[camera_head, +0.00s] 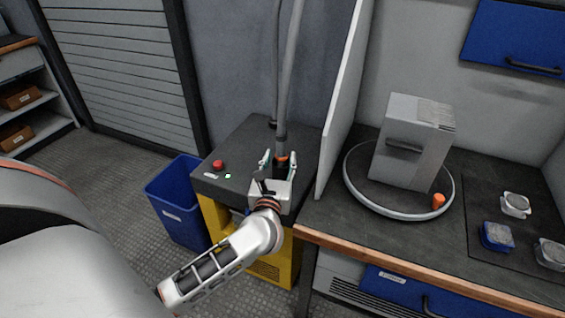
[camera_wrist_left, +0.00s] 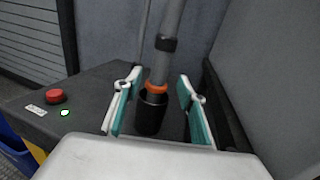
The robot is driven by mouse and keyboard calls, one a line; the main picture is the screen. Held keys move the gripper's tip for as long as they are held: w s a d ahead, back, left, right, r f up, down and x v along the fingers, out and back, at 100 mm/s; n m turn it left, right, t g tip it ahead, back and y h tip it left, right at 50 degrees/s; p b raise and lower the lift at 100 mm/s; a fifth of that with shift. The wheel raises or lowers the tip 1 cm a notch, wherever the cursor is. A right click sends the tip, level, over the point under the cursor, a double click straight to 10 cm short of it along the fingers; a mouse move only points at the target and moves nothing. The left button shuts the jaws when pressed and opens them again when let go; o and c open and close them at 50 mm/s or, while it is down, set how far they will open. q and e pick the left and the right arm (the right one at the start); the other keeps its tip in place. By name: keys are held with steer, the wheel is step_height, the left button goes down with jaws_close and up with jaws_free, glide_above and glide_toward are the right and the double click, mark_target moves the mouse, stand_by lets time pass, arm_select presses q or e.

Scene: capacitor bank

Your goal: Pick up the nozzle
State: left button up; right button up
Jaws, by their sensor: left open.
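The nozzle (camera_wrist_left: 151,110) is a dark cylinder with an orange ring on top, at the lower end of a grey hose (camera_head: 289,75). It stands upright at the dark top of the yellow cabinet (camera_head: 265,270). My left gripper (camera_wrist_left: 160,100) is open, with a teal-padded finger on each side of the nozzle in the left wrist view. I see gaps between the pads and the nozzle. In the head view, the left gripper (camera_head: 280,162) partly hides the nozzle, and only its orange ring (camera_head: 282,158) shows clearly. The right gripper is not in view.
A red button (camera_head: 218,164) and a green light (camera_head: 228,176) are on the cabinet top. A pale partition (camera_head: 345,100) rises close on the right. Beyond it, a grey box (camera_head: 412,140) stands on a round turntable (camera_head: 351,190). A blue bin (camera_head: 178,205) stands left.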

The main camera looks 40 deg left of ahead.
mark_target(281, 153)
arm_select(q)
steer(key=x, duration=0.4)
steer(key=shift+w+a+f, duration=0.15)
steer(key=shift+w+a, duration=0.05)
jaws_close()
